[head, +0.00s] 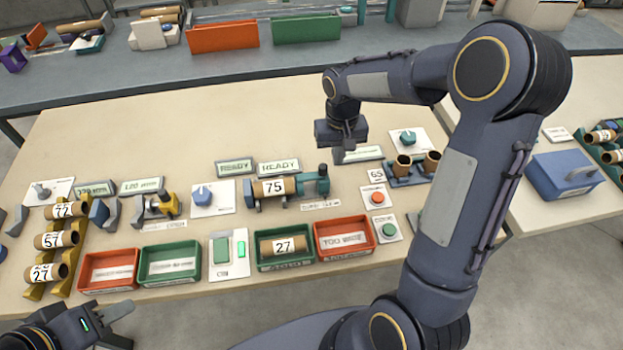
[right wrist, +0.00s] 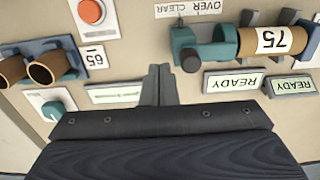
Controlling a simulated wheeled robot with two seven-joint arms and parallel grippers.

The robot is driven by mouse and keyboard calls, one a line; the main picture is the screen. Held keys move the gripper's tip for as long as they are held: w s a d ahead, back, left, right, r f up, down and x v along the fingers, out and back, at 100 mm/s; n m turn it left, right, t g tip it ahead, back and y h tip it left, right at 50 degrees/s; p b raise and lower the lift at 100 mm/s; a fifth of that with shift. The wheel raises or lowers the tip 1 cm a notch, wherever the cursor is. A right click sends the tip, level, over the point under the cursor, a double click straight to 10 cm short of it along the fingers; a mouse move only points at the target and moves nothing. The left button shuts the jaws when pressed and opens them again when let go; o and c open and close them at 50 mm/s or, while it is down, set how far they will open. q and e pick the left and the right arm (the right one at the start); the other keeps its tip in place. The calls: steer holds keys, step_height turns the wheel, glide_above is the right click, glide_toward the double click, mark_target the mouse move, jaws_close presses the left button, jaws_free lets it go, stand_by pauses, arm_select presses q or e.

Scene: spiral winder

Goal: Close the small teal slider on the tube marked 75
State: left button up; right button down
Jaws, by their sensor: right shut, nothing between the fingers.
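The brown tube marked 75 (head: 273,187) lies level in a holder between a blue-grey end block and the teal slider (head: 322,173) at its right end. In the right wrist view the tube (right wrist: 275,40) appears upside down, and the teal slider (right wrist: 184,42) has a dark round knob. A teal collar there meets or nearly meets the tube's end; I cannot tell exactly. My right gripper (head: 343,155) is shut and empty, above the table behind and right of the slider; its fingers also show in the right wrist view (right wrist: 158,85). My left gripper (head: 118,325) is open and empty at lower left, far from the tube.
Two READY signs (head: 279,167) stand behind the holder. Upright tubes by a 65 label (head: 403,163) stand to the right, near a red button (head: 377,197). A green bin (head: 286,262) holding tube 27 and a red bin (head: 344,238) are in front.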

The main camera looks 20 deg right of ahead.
mark_target(328, 175)
steer(key=shift+f+b, duration=1.25)
steer(key=shift+f, duration=0.6)
steer(key=shift+w+a, duration=0.25)
steer(key=shift+a, duration=0.95)
steer(key=shift+d, duration=0.2)
stand_by(0.4)
steer(key=shift+s+d, duration=0.15)
steer(key=shift+d, duration=0.3)
step_height(328, 175, up, 7)
steer(key=p, duration=0.5)
steer(key=shift+p, duration=0.3)
steer(key=shift+r, duration=0.1)
